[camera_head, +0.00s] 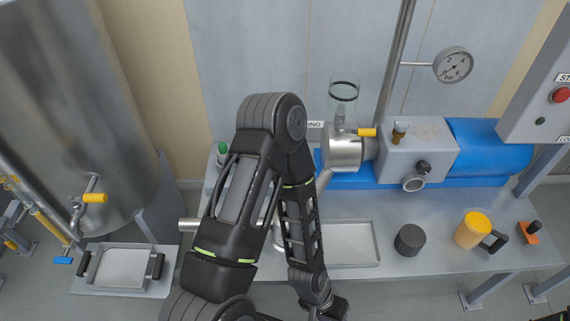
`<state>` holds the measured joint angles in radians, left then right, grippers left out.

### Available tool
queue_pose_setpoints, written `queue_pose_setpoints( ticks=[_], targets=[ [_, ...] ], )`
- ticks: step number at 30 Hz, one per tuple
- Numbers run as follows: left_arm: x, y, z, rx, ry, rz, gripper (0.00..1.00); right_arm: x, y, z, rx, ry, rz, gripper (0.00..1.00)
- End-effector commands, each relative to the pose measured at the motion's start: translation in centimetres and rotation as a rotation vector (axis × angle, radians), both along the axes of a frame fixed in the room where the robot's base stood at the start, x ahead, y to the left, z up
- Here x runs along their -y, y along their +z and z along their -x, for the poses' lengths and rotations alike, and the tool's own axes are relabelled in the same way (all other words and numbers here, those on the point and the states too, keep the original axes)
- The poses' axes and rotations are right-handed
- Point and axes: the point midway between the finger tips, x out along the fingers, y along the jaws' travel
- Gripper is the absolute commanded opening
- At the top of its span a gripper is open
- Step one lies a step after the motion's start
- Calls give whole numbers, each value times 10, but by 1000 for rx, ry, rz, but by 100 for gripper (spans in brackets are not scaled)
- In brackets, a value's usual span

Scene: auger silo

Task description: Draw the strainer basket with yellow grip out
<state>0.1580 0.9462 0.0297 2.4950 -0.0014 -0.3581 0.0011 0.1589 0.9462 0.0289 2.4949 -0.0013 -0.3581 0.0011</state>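A yellow grip (367,132) sticks out at the upper right of a steel cylindrical housing (343,152) on the bench. I cannot tell whether it belongs to the strainer basket or to a valve; no basket body shows clearly. My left arm rises from the bottom and bends down in front of the bench, hiding part of it and the pipework left of the housing. My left gripper (330,308) is at the bottom edge, partly cut off, below the tray and well away from the housing. Its finger opening cannot be made out.
A blue motor and grey pump block (418,150) stand right of the housing. On the bench are a shallow tray (352,262), a dark round piece (409,240) and a yellow mug (473,230). A large tank (75,110) and a handled tray (122,246) stand left.

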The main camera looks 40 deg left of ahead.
Motion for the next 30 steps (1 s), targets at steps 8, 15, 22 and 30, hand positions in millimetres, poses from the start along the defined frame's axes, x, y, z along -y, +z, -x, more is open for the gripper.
queue_pose_setpoints(
  ticks=[8,15,22,30],
  targets=[
    [-16,20,-47,95,29,-16,51,0,2,0,0,0,0,0],
    [-73,110,-171,302,53,-67,51,0,7,0,-1,1,0,0],
    [-177,256,-223,298,23,-214,51,0,10,0,-1,1,0,0],
    [-244,317,-159,6,26,-353,51,0,10,1,-1,1,0,0]
  ],
)
